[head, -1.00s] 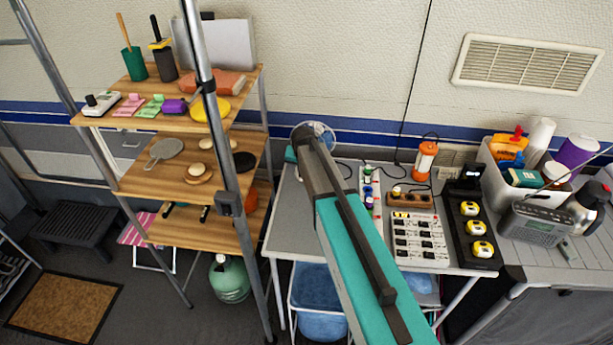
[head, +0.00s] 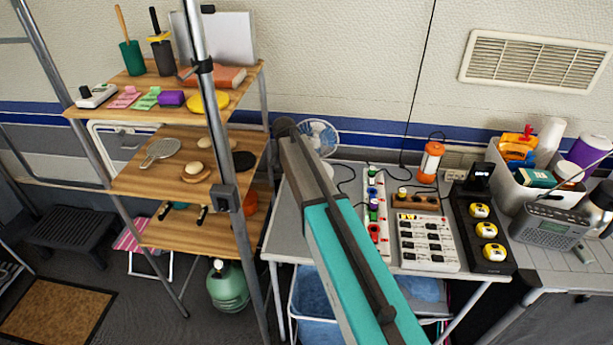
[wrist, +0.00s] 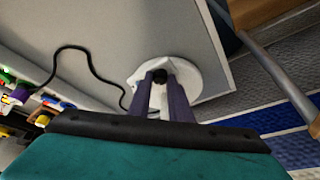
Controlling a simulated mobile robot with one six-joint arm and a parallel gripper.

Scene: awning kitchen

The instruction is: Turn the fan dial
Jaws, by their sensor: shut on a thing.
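The small fan (head: 321,137) stands at the back left of the grey table, its round caged head showing beside my arm. Its white round base (wrist: 205,72) shows in the wrist view. A small dark dial (wrist: 160,75) is on the near side of the base, between my fingertips. My gripper (wrist: 163,84) has its two purple-grey fingers closed on the dial. In the head view my arm hides the gripper, the dial and part of the fan.
The table (head: 270,240) also holds a power strip (head: 375,215), a white switch panel (head: 428,242), an orange lantern (head: 430,162) and a black tray with yellow tape measures (head: 480,230). A wooden shelf (head: 200,235) stands to the left. A dark cord runs near the base.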

